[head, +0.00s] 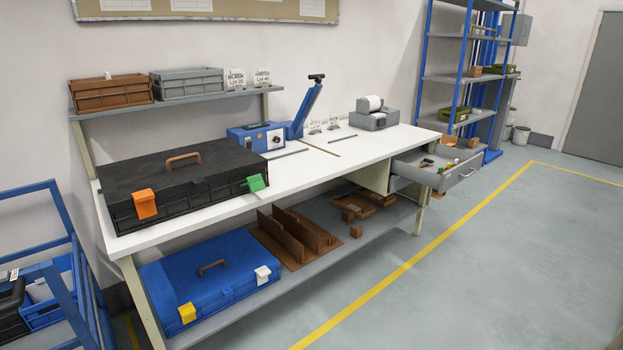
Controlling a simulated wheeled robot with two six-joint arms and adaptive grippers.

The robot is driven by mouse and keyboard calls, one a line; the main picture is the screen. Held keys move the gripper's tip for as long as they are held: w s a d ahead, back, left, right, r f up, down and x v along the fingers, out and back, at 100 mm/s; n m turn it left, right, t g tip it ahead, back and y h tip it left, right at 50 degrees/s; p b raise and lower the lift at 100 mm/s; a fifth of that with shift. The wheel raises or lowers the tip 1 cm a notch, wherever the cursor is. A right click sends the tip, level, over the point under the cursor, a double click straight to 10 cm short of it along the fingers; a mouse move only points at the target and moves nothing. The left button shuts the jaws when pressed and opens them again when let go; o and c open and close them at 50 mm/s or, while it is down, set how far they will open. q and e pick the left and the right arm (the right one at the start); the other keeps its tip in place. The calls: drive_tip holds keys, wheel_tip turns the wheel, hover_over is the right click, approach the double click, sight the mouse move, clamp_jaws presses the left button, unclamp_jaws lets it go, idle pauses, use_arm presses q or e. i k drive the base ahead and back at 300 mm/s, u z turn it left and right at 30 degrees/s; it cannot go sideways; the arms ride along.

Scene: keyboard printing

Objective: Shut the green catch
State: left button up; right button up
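The green catch (256,183) is on the front right of a closed black case (190,182) that lies at the left end of the white workbench. The green catch sticks outward from the case front and looks open. An orange catch (145,204) is on the front left of the same case; it hangs against the front, and I cannot tell whether it is latched. A brown handle (183,160) is on the lid. Neither of my grippers is in view.
The white bench (330,157) holds a blue machine (257,136) with a raised lever and a grey printer (374,115). An open drawer (458,172) juts out at the right end. A blue case (212,277) lies on the lower shelf. The floor in front is clear.

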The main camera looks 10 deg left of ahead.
sight(255, 183)
drive_tip(key=z, duration=0.25)
drive_tip(key=i, duration=1.15)
drive_tip(key=u, duration=0.3)
